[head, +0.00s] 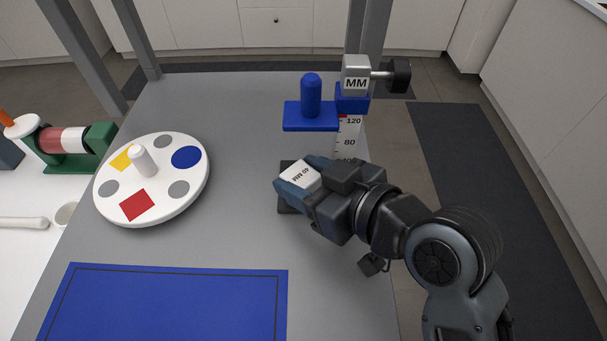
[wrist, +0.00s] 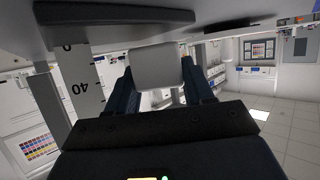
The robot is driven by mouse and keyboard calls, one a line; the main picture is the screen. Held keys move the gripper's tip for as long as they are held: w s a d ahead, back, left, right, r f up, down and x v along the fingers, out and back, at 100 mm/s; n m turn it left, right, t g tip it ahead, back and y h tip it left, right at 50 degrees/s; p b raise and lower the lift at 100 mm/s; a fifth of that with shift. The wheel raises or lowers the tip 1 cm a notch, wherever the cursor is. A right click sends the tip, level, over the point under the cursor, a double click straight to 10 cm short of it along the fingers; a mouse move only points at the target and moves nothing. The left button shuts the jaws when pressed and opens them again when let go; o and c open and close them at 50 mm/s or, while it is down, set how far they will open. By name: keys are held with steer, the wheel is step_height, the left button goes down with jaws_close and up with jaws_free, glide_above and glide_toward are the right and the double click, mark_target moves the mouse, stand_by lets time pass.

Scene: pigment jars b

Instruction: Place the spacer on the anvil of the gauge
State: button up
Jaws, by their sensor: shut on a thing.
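The spacer (head: 300,174) is a white block marked "40 MM". My gripper (head: 297,180) is shut on it, with a blue-grey finger on either side. The wrist view, which is upside down, shows the pale spacer (wrist: 156,66) between the fingers. The gauge has an upright scale (head: 347,137), a blue plate with a knob (head: 311,116) and a grey head marked "MM" (head: 356,83). The dark anvil (head: 286,207) is low at the gauge's foot, mostly hidden by my gripper. The spacer is over or beside it; I cannot tell whether they touch.
A white round disc (head: 152,208) with coloured patches and a central peg stands left on the grey table (head: 240,230). A blue mat (head: 165,306) lies at the front. A green stand (head: 80,162) is at far left. The table between disc and gauge is clear.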

steer(key=shift+f, duration=0.45)
steer(key=shift+f+b, duration=0.15)
steer(key=shift+b, duration=0.25)
steer(key=o, duration=1.3)
steer(key=shift+f, duration=0.15)
steer(key=shift+r, duration=0.2)
steer(key=p+v, duration=0.1)
steer(key=v, duration=0.3)
steer(key=p+v, duration=0.1)
steer(key=v, duration=0.3)
steer(key=r+p+v, duration=0.1)
steer(key=v, duration=0.3)
steer(key=shift+r, duration=0.1)
